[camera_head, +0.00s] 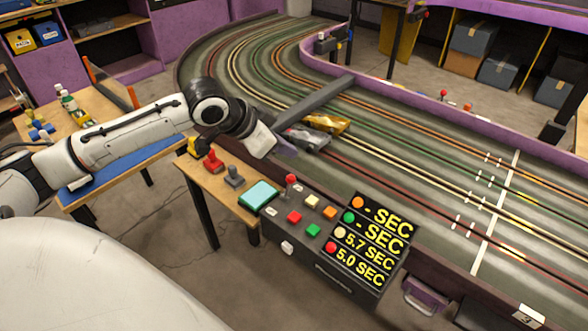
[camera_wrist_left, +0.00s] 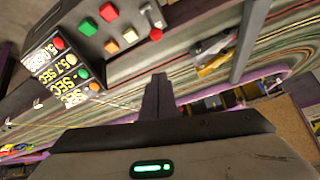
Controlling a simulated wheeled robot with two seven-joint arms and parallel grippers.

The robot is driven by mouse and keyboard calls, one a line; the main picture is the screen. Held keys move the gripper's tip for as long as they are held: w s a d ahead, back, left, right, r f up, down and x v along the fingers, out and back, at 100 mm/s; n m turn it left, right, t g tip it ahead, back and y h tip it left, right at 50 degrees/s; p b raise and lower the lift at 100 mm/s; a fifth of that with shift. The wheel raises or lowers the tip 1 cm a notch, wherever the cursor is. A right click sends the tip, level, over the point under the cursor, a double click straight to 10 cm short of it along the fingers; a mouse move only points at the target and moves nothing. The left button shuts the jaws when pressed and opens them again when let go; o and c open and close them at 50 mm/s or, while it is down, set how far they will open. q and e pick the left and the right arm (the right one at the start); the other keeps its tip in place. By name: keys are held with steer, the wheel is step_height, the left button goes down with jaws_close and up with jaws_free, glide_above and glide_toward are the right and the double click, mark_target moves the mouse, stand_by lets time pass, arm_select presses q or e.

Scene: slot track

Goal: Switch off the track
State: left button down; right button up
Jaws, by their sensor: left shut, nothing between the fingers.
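The black control box (camera_head: 318,262) stands at the track's near edge, with red, green, orange and cream buttons and a lit time display (camera_head: 362,242). A lever with a red knob (camera_head: 291,179) rises from its back left corner; the knob also shows in the left wrist view (camera_wrist_left: 155,34). The slot track (camera_head: 420,165) curves behind the box. My left gripper (camera_head: 288,153) is shut and empty, above the track edge, a little behind the lever and apart from it. Its closed fingers show in the left wrist view (camera_wrist_left: 158,80), below the knob. My right gripper is out of view.
A silver car (camera_head: 306,138) and a gold car (camera_head: 327,123) sit on the track by my left gripper, near a grey bar (camera_head: 312,101) across the lanes. A small wooden table (camera_head: 212,192) left of the box holds hand controllers (camera_head: 234,178) and a turquoise pad (camera_head: 259,195).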

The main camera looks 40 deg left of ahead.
mark_target(294, 177)
arm_select(q)
steer(key=shift+w, duration=0.1)
steer(key=w+f, duration=0.1)
steer(key=f, duration=0.1)
steer(key=w+f, duration=0.1)
steer(key=f, duration=0.2)
steer(key=w+f+p, duration=0.1)
steer(key=w+f, duration=0.1)
steer(key=f, duration=0.1)
steer(key=shift+w+d+f, duration=0.1)
steer(key=shift+d+f, duration=0.15)
steer(key=shift+s+a+f, duration=0.15)
steer(key=shift+s+a, duration=0.1)
steer(key=shift+s, duration=0.35)
steer(key=shift+f, duration=0.1)
